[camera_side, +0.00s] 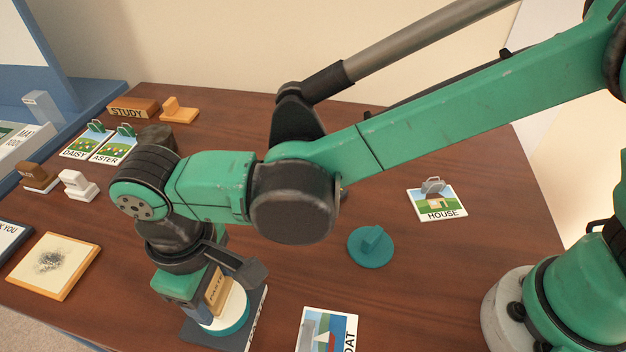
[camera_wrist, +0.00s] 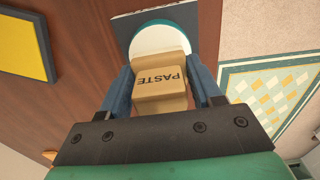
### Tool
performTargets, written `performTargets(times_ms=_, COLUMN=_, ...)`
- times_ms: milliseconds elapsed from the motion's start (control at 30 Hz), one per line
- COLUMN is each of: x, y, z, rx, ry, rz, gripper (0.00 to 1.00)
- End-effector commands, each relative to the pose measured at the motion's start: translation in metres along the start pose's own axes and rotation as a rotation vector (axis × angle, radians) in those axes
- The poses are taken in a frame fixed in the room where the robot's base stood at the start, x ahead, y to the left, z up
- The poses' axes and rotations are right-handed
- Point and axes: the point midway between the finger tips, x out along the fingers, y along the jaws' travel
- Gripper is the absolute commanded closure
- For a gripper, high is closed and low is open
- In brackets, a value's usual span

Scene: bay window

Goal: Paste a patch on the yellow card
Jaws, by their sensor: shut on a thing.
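My gripper (camera_side: 213,300) is shut on a tan block lettered PASTE (camera_side: 218,291). In the wrist view my gripper (camera_wrist: 160,98) has a blue finger on each side of the PASTE block (camera_wrist: 160,88). The block is at a round white pad with a teal rim (camera_side: 234,318), on a dark base (camera_side: 258,315) with partly hidden lettering; I cannot tell whether they touch. The pad also shows in the wrist view (camera_wrist: 158,36). A yellow panel with a dark edge (camera_wrist: 20,42) is at the upper left there; I cannot place it surely in the side view.
A cream board with a grey smudge (camera_side: 60,252) lies left. A boat card (camera_side: 322,335) is right of my gripper, with a teal knobbed disc (camera_side: 371,247) and HOUSE card (camera_side: 437,205) beyond. DAISY (camera_side: 84,143) and ASTER (camera_side: 113,149) cards are farther back. Mid-right table is mostly clear.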

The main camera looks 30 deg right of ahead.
Motion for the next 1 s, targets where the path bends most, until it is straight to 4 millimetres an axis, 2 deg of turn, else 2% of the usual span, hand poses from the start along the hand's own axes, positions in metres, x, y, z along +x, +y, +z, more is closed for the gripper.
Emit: performTargets(times_ms=1000, x=0.0074, y=0.0000, z=-0.0003, rx=0.000, ry=0.000, rz=0.000, gripper=0.84)
